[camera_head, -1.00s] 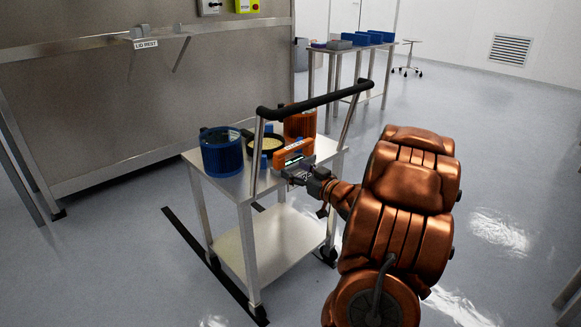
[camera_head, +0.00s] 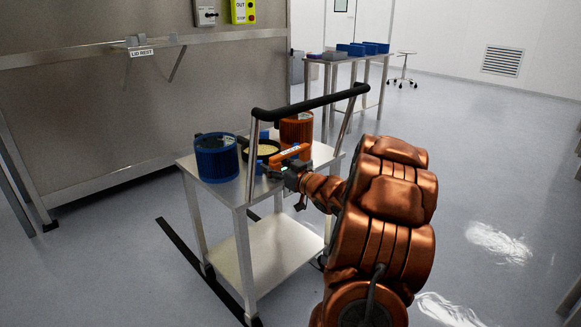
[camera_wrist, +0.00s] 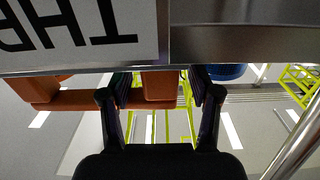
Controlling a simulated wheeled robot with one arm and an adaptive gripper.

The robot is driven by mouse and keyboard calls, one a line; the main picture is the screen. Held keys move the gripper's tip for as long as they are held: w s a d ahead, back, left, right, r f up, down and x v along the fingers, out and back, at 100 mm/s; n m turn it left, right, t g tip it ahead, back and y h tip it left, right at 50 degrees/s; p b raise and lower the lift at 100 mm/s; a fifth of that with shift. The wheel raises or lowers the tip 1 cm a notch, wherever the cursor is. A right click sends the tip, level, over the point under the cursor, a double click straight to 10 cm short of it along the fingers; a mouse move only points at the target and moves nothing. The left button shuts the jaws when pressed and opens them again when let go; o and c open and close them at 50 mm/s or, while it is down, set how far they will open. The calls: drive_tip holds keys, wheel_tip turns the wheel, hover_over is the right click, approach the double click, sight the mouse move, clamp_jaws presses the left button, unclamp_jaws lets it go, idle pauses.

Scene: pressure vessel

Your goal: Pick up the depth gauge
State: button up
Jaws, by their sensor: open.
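The depth gauge, an orange piece (camera_head: 288,155), is at the right side of the cart top, partly hidden by my gripper. In the wrist view its orange body (camera_wrist: 160,88) shows between my two fingers, and an orange bar runs left past the left finger. My gripper (camera_head: 284,172) is at the gauge on the cart's near right side. In the wrist view my gripper (camera_wrist: 161,92) is open, a finger on each side of the orange part. I cannot tell whether the fingers touch it.
The steel cart (camera_head: 228,190) carries a blue cylinder (camera_head: 216,157), a dark-rimmed round dish (camera_head: 262,149) and an orange cylinder (camera_head: 296,129). Its black push handle (camera_head: 312,101) rises close to my arm. A table (camera_head: 345,59) with blue bins stands behind; floor is clear at right.

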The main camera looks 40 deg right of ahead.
drive_tip(key=shift+w, duration=0.1)
clamp_jaws()
idle(0.5)
